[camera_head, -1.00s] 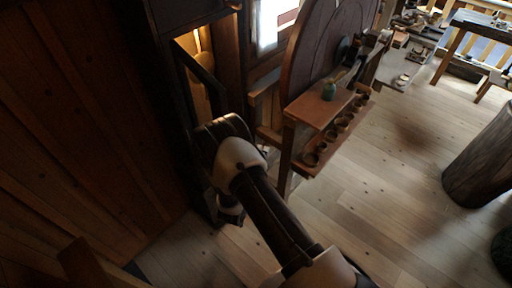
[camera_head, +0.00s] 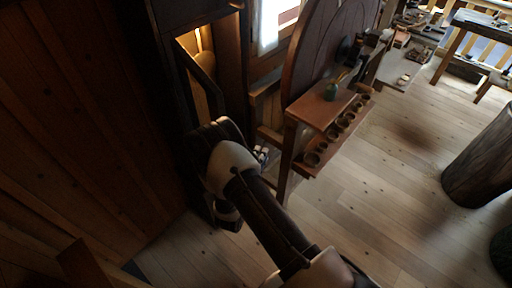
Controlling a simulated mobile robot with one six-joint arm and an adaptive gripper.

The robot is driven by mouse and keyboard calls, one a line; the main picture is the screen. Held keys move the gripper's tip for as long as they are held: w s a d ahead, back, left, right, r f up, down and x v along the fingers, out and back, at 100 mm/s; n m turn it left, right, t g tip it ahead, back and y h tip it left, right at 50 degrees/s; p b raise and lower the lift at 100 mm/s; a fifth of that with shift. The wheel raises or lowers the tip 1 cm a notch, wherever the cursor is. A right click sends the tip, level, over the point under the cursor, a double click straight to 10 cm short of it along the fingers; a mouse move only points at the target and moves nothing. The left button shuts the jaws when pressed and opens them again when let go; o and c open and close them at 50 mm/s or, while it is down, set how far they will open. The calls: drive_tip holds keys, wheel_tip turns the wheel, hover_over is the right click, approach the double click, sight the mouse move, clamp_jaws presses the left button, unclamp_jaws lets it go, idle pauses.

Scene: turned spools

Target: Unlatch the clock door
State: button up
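The clock is a tall dark wooden case (camera_head: 164,70) at the upper left, lit warmly inside. A dark slanted frame bar (camera_head: 199,73) crosses its lit front and seems to belong to the door; I cannot tell whether the door is shut or ajar. A tan shape shows behind the bar. The latch cannot be made out. My arm reaches up from the bottom right to the front of the case, and its bulky joints cover the case's lower part. My gripper cannot be made out clearly among the dark arm parts, and its fingers are not discernible.
A log stump (camera_head: 482,165) is at the right. The floor (camera_head: 390,200) between is clear.

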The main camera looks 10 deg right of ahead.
drive_tip(key=v, duration=1.7)
drive_tip(key=shift+s+a+f, duration=0.2)
drive_tip(key=shift+s+f, duration=0.05)
drive_tip(key=shift+f, duration=0.2)
idle(0.6)
drive_tip(key=shift+s, duration=0.1)
idle(0.4)
drive_tip(key=v, duration=1.2)
drive_tip(key=shift+f, duration=0.1)
drive_tip(key=shift+c, duration=0.3)
